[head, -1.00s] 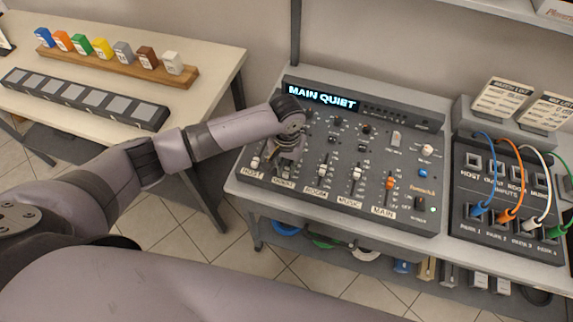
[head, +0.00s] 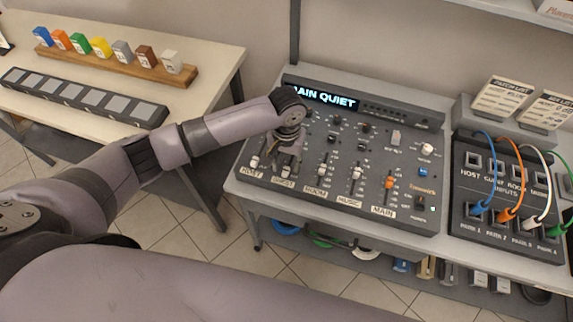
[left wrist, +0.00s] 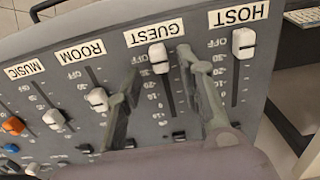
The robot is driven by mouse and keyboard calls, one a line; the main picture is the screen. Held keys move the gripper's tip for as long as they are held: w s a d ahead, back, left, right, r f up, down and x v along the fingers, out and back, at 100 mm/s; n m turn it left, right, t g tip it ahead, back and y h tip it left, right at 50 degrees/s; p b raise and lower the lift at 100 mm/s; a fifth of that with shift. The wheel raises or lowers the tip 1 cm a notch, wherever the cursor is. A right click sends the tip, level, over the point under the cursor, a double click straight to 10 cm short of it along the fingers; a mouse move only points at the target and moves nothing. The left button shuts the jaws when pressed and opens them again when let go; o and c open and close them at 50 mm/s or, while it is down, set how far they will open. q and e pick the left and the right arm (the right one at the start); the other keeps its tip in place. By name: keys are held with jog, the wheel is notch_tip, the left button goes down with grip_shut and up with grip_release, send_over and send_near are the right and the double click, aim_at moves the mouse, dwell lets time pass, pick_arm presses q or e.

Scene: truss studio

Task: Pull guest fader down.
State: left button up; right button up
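The guest fader's white cap shows in the left wrist view (left wrist: 158,57), at the OFF end of its slot, close to the GUEST label (left wrist: 157,32). My left gripper (left wrist: 160,64) is open. Its two fingers stand apart, one on each side of the guest cap, with visible gaps. In the head view, my left gripper (head: 287,158) points down over the guest slot on the grey mixer (head: 340,205) and hides most of it. The display (head: 330,98) reads MAIN QUIET, its first letter partly covered by my wrist. My right gripper is not in view.
The host fader (left wrist: 243,43) and room fader (left wrist: 97,99) flank the guest one. The music fader (head: 356,173) and orange main fader (head: 390,183) lie farther right. A patch box (head: 490,238) with coloured cables stands right of the mixer.

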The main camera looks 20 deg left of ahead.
aim_at(287, 169)
pick_arm(q)
notch_tip(287, 169, up, 10)
dwell(0.3)
jog(key=shift+f, duration=0.1)
jog(key=shift+s+f, duration=0.1)
